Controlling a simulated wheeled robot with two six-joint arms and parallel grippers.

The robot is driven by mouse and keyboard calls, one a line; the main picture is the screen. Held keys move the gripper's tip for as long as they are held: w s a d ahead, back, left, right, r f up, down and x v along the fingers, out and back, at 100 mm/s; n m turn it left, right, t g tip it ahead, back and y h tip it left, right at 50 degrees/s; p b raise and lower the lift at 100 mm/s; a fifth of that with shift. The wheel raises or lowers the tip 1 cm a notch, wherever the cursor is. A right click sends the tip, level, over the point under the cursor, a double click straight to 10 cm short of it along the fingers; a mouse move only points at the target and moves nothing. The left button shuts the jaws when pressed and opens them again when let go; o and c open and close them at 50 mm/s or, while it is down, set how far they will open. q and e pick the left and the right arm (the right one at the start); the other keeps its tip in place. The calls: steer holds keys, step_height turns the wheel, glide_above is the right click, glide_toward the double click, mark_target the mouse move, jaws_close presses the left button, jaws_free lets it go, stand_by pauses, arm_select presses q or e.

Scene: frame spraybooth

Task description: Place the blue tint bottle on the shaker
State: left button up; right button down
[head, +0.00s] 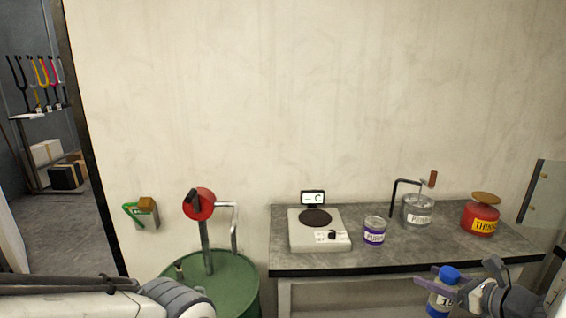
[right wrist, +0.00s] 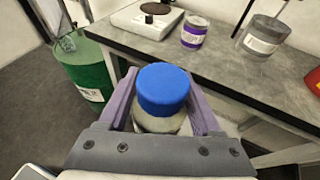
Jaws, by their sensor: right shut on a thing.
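The blue-capped bottle (head: 440,303) has a pale label, partly covered by my fingers. My right gripper (head: 446,281) is shut on it, with a purple finger on either side, as the right wrist view (right wrist: 160,90) shows. The bottle looks upright, in front of the table's front edge and apart from it. A white device with a dark round plate (head: 316,217), which I take for the shaker, stands on the table to the left. Its small screen reads C, and its plate is bare. It also shows in the right wrist view (right wrist: 147,20). My left gripper is out of view.
The grey table (head: 300,262) also holds a purple-labelled can (head: 374,231), a silver can (head: 418,211) with a bent rod, and a red thinner can (head: 481,217). A green drum (head: 235,285) with a red-headed crank pump (head: 199,204) stands left of the table.

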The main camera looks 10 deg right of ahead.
steer(key=a+f+n+g+y+p, duration=0.1)
steer(key=a+f+n+y, duration=0.1)
steer(key=a+f, duration=0.2)
steer(key=w+a+f+n+g+y, duration=0.1)
steer(key=a+f, duration=0.4)
steer(key=a, duration=0.6)
steer(key=a+f+n+g+y+p, duration=0.1)
steer(key=a+f+n+g+y, duration=0.2)
steer(key=a, duration=0.5)
steer(key=shift+w+f+n+y+p, duration=0.25)
steer(key=shift+f+n+y, duration=0.3)
steer(key=shift+f, duration=0.35)
